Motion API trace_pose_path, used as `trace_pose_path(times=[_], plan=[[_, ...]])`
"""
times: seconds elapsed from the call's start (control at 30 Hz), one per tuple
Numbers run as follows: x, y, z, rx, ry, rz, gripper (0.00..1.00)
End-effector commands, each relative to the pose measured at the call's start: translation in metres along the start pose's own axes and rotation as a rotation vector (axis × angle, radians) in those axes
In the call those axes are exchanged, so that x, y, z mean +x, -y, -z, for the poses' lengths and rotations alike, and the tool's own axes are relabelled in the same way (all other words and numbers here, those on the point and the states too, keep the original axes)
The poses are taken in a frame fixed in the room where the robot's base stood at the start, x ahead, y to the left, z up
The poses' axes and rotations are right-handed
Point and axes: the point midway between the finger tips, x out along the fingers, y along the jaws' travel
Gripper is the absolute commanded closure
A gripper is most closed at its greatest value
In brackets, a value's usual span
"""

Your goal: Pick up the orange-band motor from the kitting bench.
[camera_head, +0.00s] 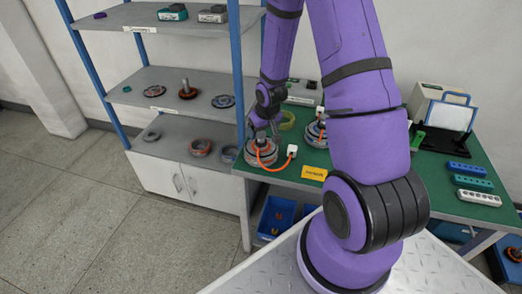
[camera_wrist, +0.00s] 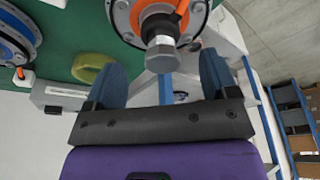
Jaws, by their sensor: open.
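The orange-band motor (camera_head: 260,156) stands at the left end of the green kitting bench (camera_head: 345,190). An orange cable runs from it to a white connector. My gripper (camera_head: 264,132) is just above it, pointing down. In the wrist view the motor (camera_wrist: 128,20) is at the top, its metal shaft end (camera_wrist: 162,52) lying between the two blue fingers of my gripper (camera_wrist: 161,75). The fingers are open, with a gap on both sides of the shaft. I cannot tell how deep the shaft reaches between them.
A second motor with a blue band (camera_wrist: 15,42) stands to the right on the bench, partly behind my arm. A yellow-green ring (camera_wrist: 92,67) lies near it. A shelf rack (camera_head: 185,130) with parts stands left. A yellow label (camera_head: 314,173) is on the bench's front edge.

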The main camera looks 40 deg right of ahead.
Motion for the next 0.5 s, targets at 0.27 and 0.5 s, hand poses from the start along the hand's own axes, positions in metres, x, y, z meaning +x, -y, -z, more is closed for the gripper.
trace_pose_path(times=[0.27, 0.5], plan=[[0.031, 0.002, -0.004, -0.001, 0.003, 0.001, 0.20], [0.049, 0.002, -0.003, 0.000, 0.001, 0.001, 0.20]])
